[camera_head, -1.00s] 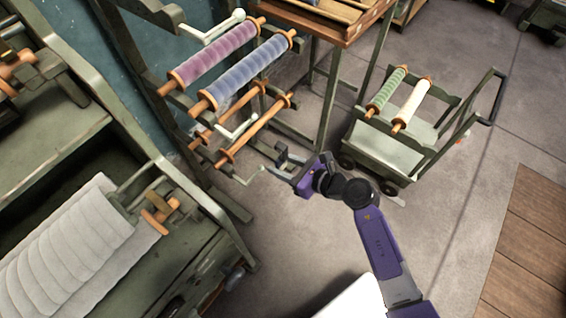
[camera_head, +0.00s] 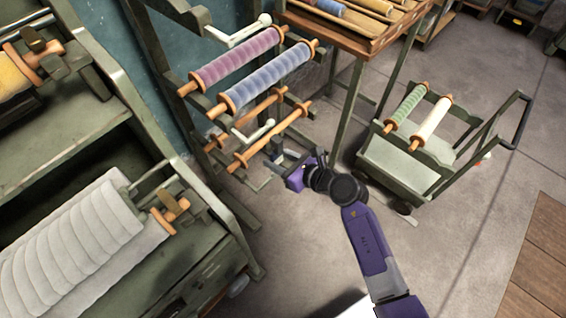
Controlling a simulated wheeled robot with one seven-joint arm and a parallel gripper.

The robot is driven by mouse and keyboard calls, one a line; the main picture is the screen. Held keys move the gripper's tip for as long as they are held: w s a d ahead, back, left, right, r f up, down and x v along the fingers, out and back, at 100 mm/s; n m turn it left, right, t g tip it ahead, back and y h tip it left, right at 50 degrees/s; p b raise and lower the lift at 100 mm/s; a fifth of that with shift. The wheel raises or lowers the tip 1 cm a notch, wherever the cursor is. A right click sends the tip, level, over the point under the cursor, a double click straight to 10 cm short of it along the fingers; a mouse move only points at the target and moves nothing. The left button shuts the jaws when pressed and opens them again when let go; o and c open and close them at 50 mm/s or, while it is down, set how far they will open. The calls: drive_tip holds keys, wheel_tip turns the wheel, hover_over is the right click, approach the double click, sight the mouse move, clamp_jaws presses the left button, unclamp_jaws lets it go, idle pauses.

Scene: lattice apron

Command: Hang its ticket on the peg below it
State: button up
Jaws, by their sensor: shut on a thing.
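My gripper (camera_head: 282,160), on my purple arm, is low in front of the spool rack, just right of the lower bare orange rods. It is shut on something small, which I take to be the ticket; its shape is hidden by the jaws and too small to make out. On the rack, a purple-wound spool (camera_head: 237,58) and a blue-wound spool (camera_head: 265,77) lie side by side above. A pale crank-like bar (camera_head: 253,131) sits below them. A thin greenish peg-like piece (camera_head: 256,182) shows low, left of my gripper.
A wooden-topped table (camera_head: 352,40) with more spools stands behind. A green cart (camera_head: 405,165) carrying a green and a cream spool is at right. A machine with a pale cloth roll (camera_head: 75,245) fills the left. Open floor (camera_head: 430,260) lies at lower right.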

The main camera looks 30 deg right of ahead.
drive_tip(key=r+b+x, duration=0.1)
drive_tip(key=b+x, duration=0.1)
drive_tip(key=x, duration=0.4)
drive_tip(key=shift+w, duration=0.35)
drive_tip(key=shift+a, duration=0.15)
idle(0.4)
drive_tip(key=o, duration=1.4)
drive_tip(key=shift+o, duration=0.2)
drive_tip(key=shift+s, duration=0.1)
drive_tip(key=v, duration=0.7)
drive_tip(key=shift+s+r, duration=0.2)
drive_tip(key=shift+s, duration=0.05)
